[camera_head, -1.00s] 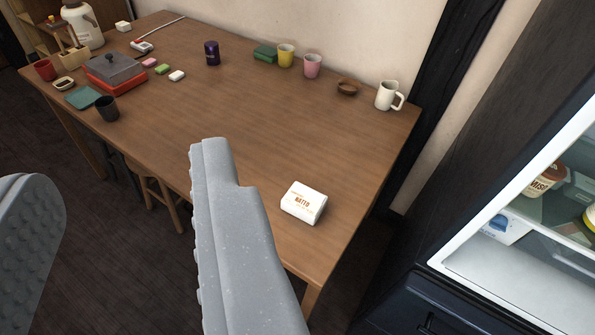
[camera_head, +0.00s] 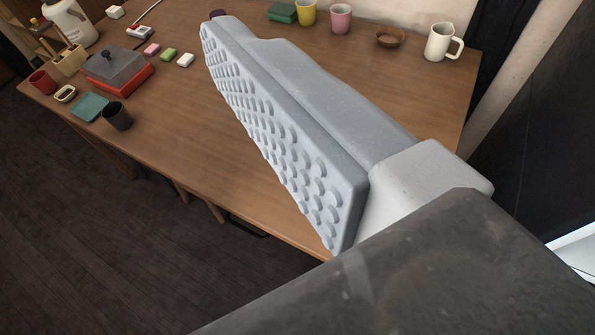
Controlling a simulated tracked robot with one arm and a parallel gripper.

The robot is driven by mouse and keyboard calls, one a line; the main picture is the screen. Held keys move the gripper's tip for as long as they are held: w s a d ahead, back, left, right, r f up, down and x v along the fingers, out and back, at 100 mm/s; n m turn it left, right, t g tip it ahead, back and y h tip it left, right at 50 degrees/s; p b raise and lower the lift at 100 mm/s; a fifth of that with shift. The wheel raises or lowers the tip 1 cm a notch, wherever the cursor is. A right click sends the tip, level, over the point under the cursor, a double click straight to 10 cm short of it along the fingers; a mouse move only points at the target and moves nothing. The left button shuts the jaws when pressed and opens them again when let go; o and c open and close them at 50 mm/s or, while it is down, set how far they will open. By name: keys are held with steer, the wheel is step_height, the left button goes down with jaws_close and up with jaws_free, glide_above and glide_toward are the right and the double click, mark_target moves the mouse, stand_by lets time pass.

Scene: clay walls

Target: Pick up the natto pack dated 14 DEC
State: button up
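One grey finger of my gripper (camera_head: 285,135) fills the middle of the view, stretched over the wooden table (camera_head: 215,150). Its studded pad is bare and faces the lower left, with nothing against it. The other finger is out of the frame. The gripper is open and empty. No natto pack is visible now; the table's front right part, where a white pack marked NATTO lay a second ago, is covered by my finger and hand. No date can be read.
A white mug (camera_head: 440,42), a brown bowl (camera_head: 390,38), a pink cup (camera_head: 340,18) and a yellow cup (camera_head: 306,12) stand along the back. A red box with a grey lid (camera_head: 118,72) and a dark cup (camera_head: 117,116) stand at left. Dark floor lies in front.

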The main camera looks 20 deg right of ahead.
steer(key=w+f+m+p, duration=0.25)
steer(key=w+f, duration=0.25)
steer(key=w, duration=0.3)
steer(key=w+d+f+m+g+h+p, duration=0.1)
steer(key=w+d+f+m+h+p, duration=0.15)
steer(key=f, duration=0.55)
steer(key=w+d+f+m+h+p, duration=0.2)
steer(key=w+f+h+p, duration=0.1)
steer(key=f, duration=0.5)
steer(key=s+d+f+m+g+h+p, duration=0.1)
steer(key=s+d+f+g+h+p, duration=0.25)
steer(key=s+f, duration=0.45)
steer(key=s+d+f+m+g+h+p, duration=0.1)
steer(key=s+d+f+g+h+p, duration=0.3)
steer(key=f, duration=0.8)
steer(key=shift+t+y, duration=0.4)
steer(key=shift+t, duration=0.15)
steer(key=b+x, duration=0.3)
steer(key=x, duration=0.6)
steer(key=shift+w+r, duration=0.15)
steer(key=shift+w, duration=0.15)
steer(key=shift+w+a+b+x, duration=0.1)
steer(key=shift+b+x, duration=0.2)
steer(key=shift+x, duration=1)
steer(key=shift+w+a+b+x, duration=0.15)
steer(key=shift+b+x, duration=0.15)
steer(key=shift+x, duration=1.05)
steer(key=c, duration=0.9)
